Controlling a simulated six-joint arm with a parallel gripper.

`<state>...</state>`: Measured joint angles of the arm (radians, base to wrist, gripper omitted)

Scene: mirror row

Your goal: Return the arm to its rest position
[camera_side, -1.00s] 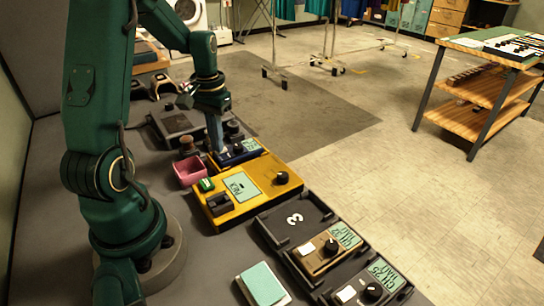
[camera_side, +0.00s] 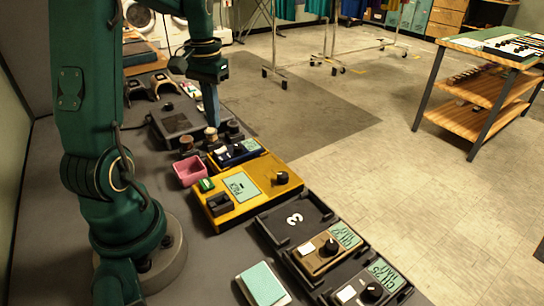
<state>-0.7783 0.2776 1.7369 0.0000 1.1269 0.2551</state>
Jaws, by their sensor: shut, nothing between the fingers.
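My green arm stands at the left, its forearm reaching over the far part of the grey bench (camera_side: 80,205). My gripper (camera_side: 211,122) points down in the air and is shut with nothing in it. Its tip is above and behind a blue box (camera_side: 238,151) with a white switch, a dark knob and a teal label. The tip appears close to several round knobs behind that box; the exact gap is hard to tell.
A yellow box (camera_side: 262,175), a pink tray (camera_side: 188,171), an empty dark slot marked 3 (camera_side: 295,217) and a brown box (camera_side: 320,252) line the bench. A teal-topped pad (camera_side: 262,285) lies in front. A dark grey box (camera_side: 172,120) stands farther back. Open floor lies right.

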